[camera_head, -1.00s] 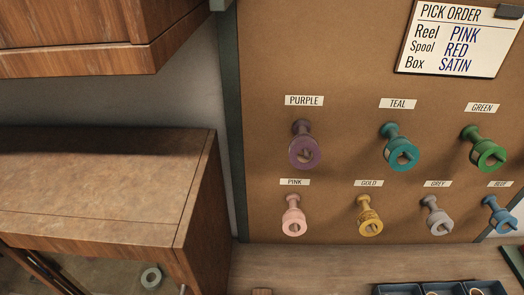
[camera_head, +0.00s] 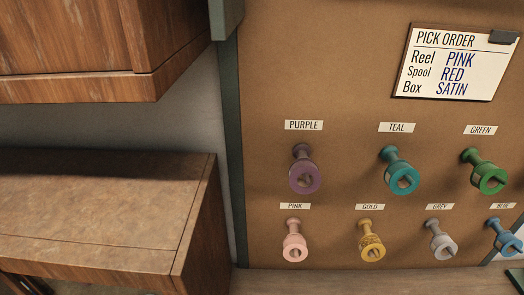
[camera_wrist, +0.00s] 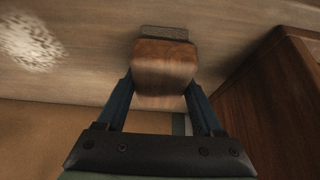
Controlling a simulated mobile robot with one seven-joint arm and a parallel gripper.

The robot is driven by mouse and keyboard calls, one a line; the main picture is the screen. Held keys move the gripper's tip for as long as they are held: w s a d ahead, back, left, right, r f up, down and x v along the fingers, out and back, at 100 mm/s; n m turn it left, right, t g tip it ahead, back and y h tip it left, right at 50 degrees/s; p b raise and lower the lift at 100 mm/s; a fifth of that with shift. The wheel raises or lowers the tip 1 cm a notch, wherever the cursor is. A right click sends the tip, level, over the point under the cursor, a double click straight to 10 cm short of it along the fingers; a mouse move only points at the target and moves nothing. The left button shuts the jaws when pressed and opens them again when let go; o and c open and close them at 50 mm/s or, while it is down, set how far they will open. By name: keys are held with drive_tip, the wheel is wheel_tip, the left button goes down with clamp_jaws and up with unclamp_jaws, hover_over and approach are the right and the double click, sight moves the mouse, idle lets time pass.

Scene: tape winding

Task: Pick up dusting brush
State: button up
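A wooden block with a narrow grey strip at its far end, which looks like the dusting brush (camera_wrist: 164,62), is in the upper middle of the wrist view. My gripper (camera_wrist: 161,80) has one blue finger along each side of the wood, with no gap visible, so it looks shut on it. I cannot tell whether the brush touches the counter (camera_wrist: 85,75) behind it. Neither my gripper nor the brush shows in the head view.
A brown board holds colored reels on pegs, such as the pink reel (camera_head: 294,247). A pick order card (camera_head: 458,63) hangs above. A wooden cabinet (camera_head: 100,215) stands at left, with another (camera_head: 90,50) above. A blurred pale patch (camera_wrist: 30,42) lies on the counter.

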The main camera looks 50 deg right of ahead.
drive_tip(key=c, duration=0.6)
drive_tip(key=shift+r, duration=0.1)
wheel_tip(320, 180, up, 10)
drive_tip(key=shift+r, duration=0.2)
